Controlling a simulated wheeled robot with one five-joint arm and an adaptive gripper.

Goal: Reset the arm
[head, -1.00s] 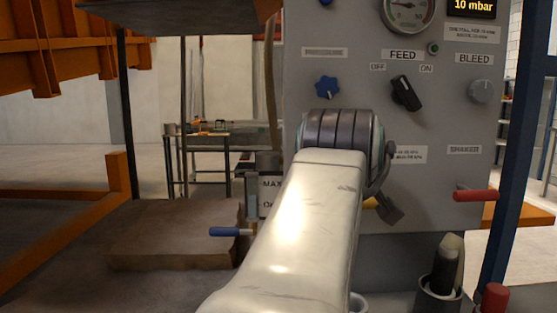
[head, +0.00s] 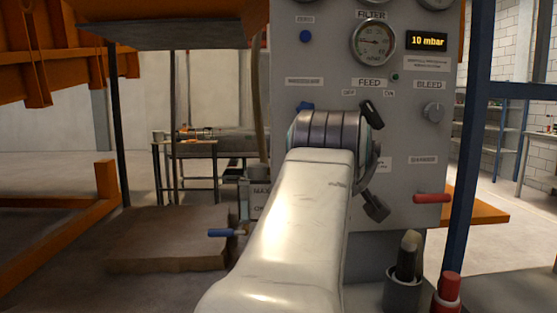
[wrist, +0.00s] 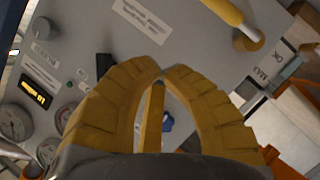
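My arm (head: 300,220) reaches forward from the bottom middle of the head view toward a grey control panel. Its end is mostly hidden behind the arm there. In the wrist view my gripper (wrist: 162,75) has two ribbed yellow fingers that curve in until their tips meet or nearly meet. A thin yellow bar (wrist: 152,118) shows between them; I cannot tell what it is, and no held object is evident. The panel (head: 410,140) carries a black FEED knob (head: 371,114), a BLEED knob (head: 433,111), a gauge (head: 373,42) and a display (head: 427,42) reading 10 mbar.
A red-handled lever (head: 433,198) sticks out at the panel's lower right. A blue-handled lever (head: 225,232) lies left of my arm. A brush-like tool stands in a holder (head: 403,290), near a red-topped item (head: 448,287). A blue post (head: 472,150) rises at the right.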

